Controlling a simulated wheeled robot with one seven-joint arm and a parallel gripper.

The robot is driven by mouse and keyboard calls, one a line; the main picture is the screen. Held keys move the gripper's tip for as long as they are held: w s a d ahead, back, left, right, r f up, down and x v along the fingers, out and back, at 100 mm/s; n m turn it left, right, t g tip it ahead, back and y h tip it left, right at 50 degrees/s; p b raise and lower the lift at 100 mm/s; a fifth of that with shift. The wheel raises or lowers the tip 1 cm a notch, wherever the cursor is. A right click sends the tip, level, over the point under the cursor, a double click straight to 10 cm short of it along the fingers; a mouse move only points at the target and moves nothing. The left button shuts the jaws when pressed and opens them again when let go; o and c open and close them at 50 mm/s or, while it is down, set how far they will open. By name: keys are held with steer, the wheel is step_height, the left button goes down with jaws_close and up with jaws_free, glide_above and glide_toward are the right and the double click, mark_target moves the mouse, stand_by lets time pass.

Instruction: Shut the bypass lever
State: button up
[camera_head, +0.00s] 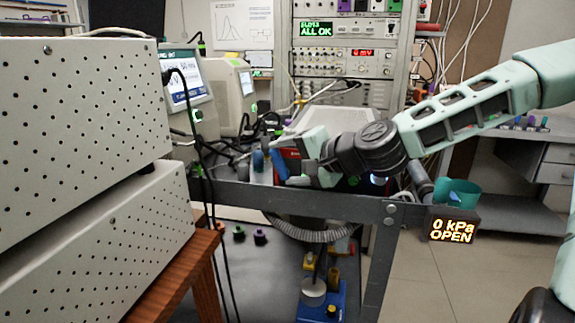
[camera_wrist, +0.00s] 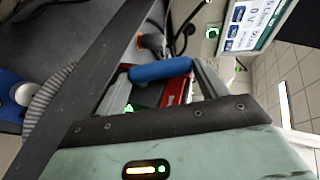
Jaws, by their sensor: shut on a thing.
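The bypass lever shows as a blue handle (camera_head: 278,165) at the edge of the grey bench. In the wrist view the blue handle (camera_wrist: 160,71) lies across between my two fingertips, in front of a red block (camera_wrist: 178,90). My gripper (camera_head: 287,163) reaches in from the right and is shut on the blue handle. The fingers hide part of the red block, and the lever's pivot is hard to make out. A small display (camera_head: 452,230) below the bench's right corner reads "0 kPa OPEN".
A grey bench (camera_head: 330,205) lies under my gripper, with a ribbed hose (camera_head: 315,234) below its edge. A perforated grey cabinet (camera_head: 85,110) fills the left. Instruments with screens (camera_head: 185,80) and hanging cables stand behind. The floor (camera_head: 495,270) at the right is clear.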

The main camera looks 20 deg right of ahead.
steer(key=shift+s+f, duration=0.1)
stand_by(0.4)
steer(key=o, duration=1)
steer(key=g+h+p, duration=0.1)
steer(key=a+r+g+h+p, duration=0.1)
steer(key=p, duration=0.1)
steer(key=shift+w+n, duration=0.4)
steer(key=g+h+p, duration=0.1)
steer(key=p, duration=0.2)
steer(key=shift+w+a+f, duration=0.1)
steer(key=shift+a, duration=0.1)
steer(key=g+h+p, duration=0.1)
steer(key=p, duration=0.3)
steer(key=shift+w+a+n+p, duration=0.2)
steer(key=shift+n+p, duration=0.1)
steer(key=shift+n, duration=0.1)
steer(key=shift+p, duration=0.55)
